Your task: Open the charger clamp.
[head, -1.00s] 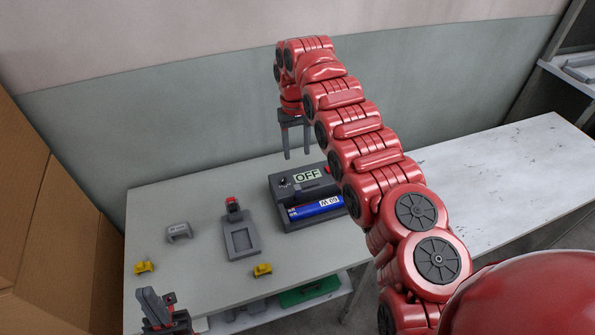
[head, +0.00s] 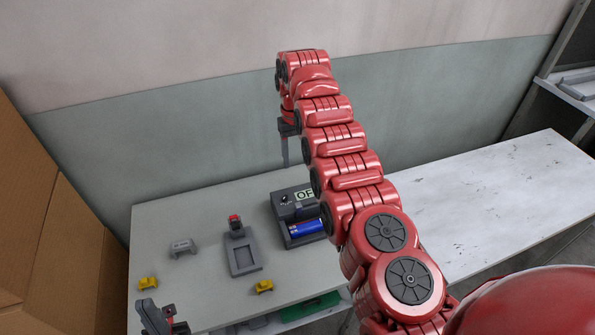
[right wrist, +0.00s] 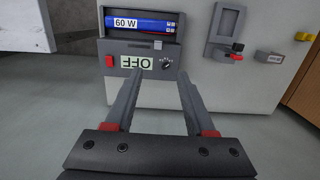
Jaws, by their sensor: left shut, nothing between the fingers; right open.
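The charger is a dark grey box (head: 283,199) on the table, partly hidden by my right arm in the head view. It holds a blue battery (head: 306,227). In the right wrist view the charger (right wrist: 190,58) shows an OFF display, a red switch, a black knob and the battery (right wrist: 140,23), labelled 60 W. A grey bar with a small light tab (right wrist: 157,44) runs beside the battery; I cannot tell for sure whether this is the clamp. My right gripper (head: 285,150) is open and empty above the charger; its fingers (right wrist: 160,74) point towards it. My left gripper (head: 170,318) is shut and empty at lower left.
A grey holder with a red knob (head: 243,258) lies left of the charger. A grey bracket (head: 182,247) and two yellow pieces (head: 148,284) (head: 264,286) are on the table. A cardboard box (head: 60,240) stands at left. The white table (head: 490,200) at right is clear.

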